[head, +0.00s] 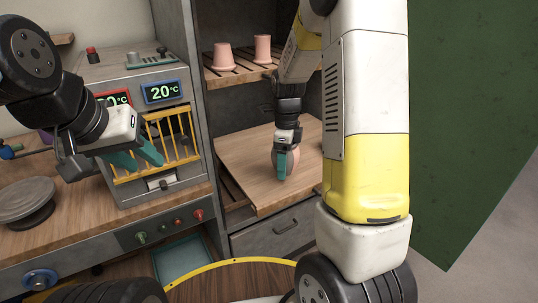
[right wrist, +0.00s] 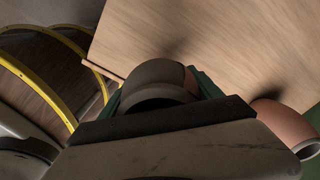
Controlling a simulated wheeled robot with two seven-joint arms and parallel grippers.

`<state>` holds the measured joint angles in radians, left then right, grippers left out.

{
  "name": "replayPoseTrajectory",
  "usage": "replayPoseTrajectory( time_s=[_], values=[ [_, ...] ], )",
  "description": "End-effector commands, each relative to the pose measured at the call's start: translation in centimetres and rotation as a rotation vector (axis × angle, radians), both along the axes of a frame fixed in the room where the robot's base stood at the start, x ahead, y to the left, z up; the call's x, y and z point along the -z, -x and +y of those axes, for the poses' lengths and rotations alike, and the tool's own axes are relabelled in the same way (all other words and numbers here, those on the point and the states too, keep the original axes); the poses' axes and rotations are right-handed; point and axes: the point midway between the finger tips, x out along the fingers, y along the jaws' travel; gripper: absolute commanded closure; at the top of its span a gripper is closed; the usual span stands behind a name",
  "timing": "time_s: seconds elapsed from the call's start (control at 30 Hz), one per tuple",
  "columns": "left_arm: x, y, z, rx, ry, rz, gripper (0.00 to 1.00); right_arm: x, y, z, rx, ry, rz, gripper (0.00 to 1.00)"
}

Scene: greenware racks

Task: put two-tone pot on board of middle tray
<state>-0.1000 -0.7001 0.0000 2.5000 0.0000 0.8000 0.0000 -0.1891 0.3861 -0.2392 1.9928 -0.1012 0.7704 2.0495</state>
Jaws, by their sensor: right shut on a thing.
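My right gripper (head: 284,162) is shut on the two-tone pot (head: 295,160), low over the wooden board (head: 255,185) of the middle tray. In the right wrist view the pot (right wrist: 160,74) sits between the fingers, with a grey mouth and a pinkish-brown patch. Its base is hidden, so I cannot tell whether it touches the board. My left gripper (head: 136,160) is open and empty in front of the yellow-barred kiln door.
A second pinkish pot (right wrist: 283,124) is right of the held one in the right wrist view. Two pink pots (head: 223,56) stand on the slatted upper shelf (head: 238,73). The kiln (head: 150,125) is at left, beside a grey turntable (head: 27,198). The board's front left is bare.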

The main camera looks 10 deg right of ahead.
Motion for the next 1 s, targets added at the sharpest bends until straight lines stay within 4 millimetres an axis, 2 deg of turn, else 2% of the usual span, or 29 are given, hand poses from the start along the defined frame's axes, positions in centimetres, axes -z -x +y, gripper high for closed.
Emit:
replayPoseTrajectory(
  time_s=[0.03,0.13,0.4,0.6,0.97,1.0],
  values=[
    [0.0,0.0,0.0,0.000,0.000,0.000,0.64,0.2,-1.1,0.3,-0.001,0.000,-0.001,0.83],
    [0.0,0.0,0.0,0.000,0.000,0.000,0.64,0.3,-2.5,0.9,-0.001,0.000,-0.001,0.83],
    [0.0,0.0,0.0,0.000,0.000,0.000,0.64,0.7,-4.2,1.5,-0.001,0.000,0.001,0.83],
    [0.0,0.0,0.0,0.000,0.000,0.000,0.64,3.7,-4.0,1.5,-0.001,0.000,0.001,0.83],
    [0.0,0.0,0.0,0.000,0.000,0.000,0.64,4.2,-4.1,1.5,-0.001,0.000,-0.001,0.83],
    [0.0,0.0,0.0,0.000,0.000,0.000,0.64,4.3,-4.0,1.5,-0.001,0.000,-0.001,0.25]
  ],
)
